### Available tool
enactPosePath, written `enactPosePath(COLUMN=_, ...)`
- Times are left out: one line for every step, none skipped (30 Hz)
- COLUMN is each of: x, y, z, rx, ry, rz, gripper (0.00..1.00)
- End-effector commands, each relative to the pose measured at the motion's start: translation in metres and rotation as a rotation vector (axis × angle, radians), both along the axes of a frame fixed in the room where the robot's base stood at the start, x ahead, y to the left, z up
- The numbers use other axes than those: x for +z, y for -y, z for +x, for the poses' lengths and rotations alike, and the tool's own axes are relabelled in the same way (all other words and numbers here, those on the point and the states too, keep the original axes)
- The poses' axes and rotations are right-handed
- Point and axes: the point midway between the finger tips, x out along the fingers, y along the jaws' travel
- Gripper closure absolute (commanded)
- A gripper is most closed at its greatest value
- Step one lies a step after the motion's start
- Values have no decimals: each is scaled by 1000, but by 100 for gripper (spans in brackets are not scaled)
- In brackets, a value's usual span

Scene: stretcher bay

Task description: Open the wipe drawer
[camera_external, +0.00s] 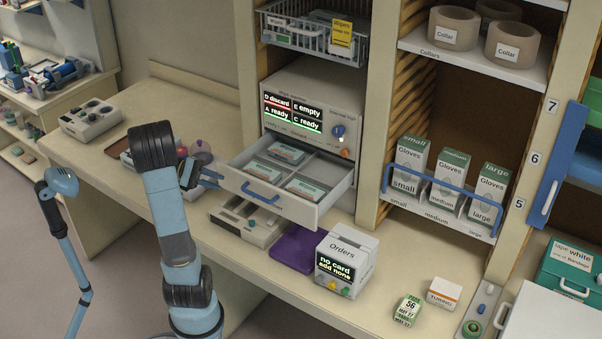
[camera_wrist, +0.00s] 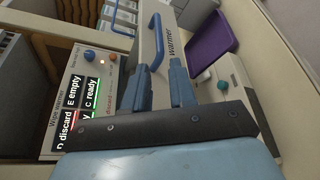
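The wipe drawer (camera_external: 300,211) is pulled out of the white wipe warmer (camera_external: 315,105) in the external view. Its blue handle (camera_external: 260,192) is on the front, and green-and-white packs (camera_external: 286,152) lie in its compartments. In the wrist view the drawer front (camera_wrist: 168,22) is marked "warmer", with the blue handle (camera_wrist: 155,42) beyond the fingertips. My gripper (camera_external: 211,178) is beside the drawer's left front corner, away from the handle. Its two blue fingers (camera_wrist: 162,75) are apart, with no handle between them. Whether they touch the drawer front is unclear.
Below the drawer are a pale device (camera_external: 246,222) and a purple pad (camera_external: 295,248). An Orders box (camera_external: 345,262) stands to their right. Glove boxes (camera_external: 447,180) fill a shelf at right, and a wire basket (camera_external: 312,35) is above the warmer. Round items (camera_external: 201,152) sit behind my gripper.

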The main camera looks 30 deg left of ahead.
Motion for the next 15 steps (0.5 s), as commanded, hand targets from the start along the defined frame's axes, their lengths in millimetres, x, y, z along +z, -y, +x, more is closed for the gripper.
enactPosePath(x=0, y=0, z=0, rx=0, ry=0, rz=0, gripper=75)
enactPosePath(x=0, y=0, z=0, rx=0, ry=0, rz=0, gripper=75)
enactPosePath(x=0, y=0, z=0, rx=0, ry=0, rz=0, gripper=75)
enactPosePath(x=0, y=0, z=0, rx=0, ry=0, rz=0, gripper=75)
enactPosePath(x=0, y=0, z=0, rx=0, ry=0, rz=0, gripper=75)
enactPosePath(x=0, y=0, z=0, rx=0, ry=0, rz=0, gripper=74)
enactPosePath(x=0, y=0, z=0, rx=-1, ry=1, rz=1, gripper=71)
enactPosePath(x=0, y=1, z=0, rx=-5, ry=4, rz=5, gripper=68)
enactPosePath(x=1, y=3, z=0, rx=-18, ry=11, rz=18, gripper=64)
enactPosePath(x=1, y=5, z=0, rx=-36, ry=23, rz=35, gripper=61)
enactPosePath(x=2, y=9, z=1, rx=-61, ry=39, rz=59, gripper=60)
enactPosePath(x=3, y=15, z=1, rx=-109, ry=68, rz=103, gripper=60)
enactPosePath(x=5, y=20, z=1, rx=-156, ry=97, rz=143, gripper=60)
enactPosePath(x=6, y=27, z=1, rx=-209, ry=133, rz=191, gripper=60)
enactPosePath(x=8, y=36, z=1, rx=-293, ry=189, rz=262, gripper=60)
